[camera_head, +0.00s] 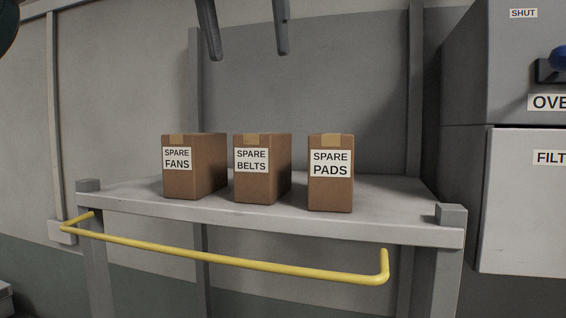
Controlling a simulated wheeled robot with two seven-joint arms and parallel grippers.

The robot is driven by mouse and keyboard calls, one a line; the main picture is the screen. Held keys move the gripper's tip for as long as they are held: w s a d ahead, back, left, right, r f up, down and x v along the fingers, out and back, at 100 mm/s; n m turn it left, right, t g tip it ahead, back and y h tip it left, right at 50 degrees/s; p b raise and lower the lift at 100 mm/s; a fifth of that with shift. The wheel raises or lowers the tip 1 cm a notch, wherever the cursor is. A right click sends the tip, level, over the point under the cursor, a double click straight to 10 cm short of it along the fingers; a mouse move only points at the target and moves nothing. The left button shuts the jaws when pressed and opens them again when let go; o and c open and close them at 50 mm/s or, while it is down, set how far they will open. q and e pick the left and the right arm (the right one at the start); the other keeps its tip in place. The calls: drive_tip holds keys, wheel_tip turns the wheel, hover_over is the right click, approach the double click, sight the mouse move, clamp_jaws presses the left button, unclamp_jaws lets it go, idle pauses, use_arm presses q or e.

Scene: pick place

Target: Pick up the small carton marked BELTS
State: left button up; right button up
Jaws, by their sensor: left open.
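The small brown carton marked SPARE BELTS (256,185) stands upright on a grey shelf top (390,205), in the middle of a row of three. The carton marked SPARE FANS (190,183) stands to its left, and the carton marked SPARE PADS (331,190) to its right, with narrow gaps between them. My left gripper (247,52) shows at the top edge, with two dark fingers pointing down. It is open and empty, above the cartons and clear of them. My right gripper is not in view.
A yellow rail (230,257) runs along the shelf's front. Grey corner posts (451,214) rise slightly above the top. A grey cabinet (520,190) with labels stands at the right. The shelf top right of the PADS carton is bare.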

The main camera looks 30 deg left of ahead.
use_arm(q)
drive_tip(key=w, duration=0.1)
drive_tip(key=b, duration=0.5)
hover_over(265, 150)
drive_tip(key=w+a, duration=0.3)
wheel_tip(265, 150, down, 11)
drive_tip(key=shift+r, duration=0.2)
drive_tip(key=shift+f, duration=0.35)
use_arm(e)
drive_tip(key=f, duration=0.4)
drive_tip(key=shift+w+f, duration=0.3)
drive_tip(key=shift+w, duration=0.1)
use_arm(q)
drive_tip(key=shift+w, duration=0.1)
drive_tip(key=shift+p+x, duration=0.6)
drive_tip(key=shift+x, duration=1.9)
drive_tip(key=shift+w+a+f, duration=0.1)
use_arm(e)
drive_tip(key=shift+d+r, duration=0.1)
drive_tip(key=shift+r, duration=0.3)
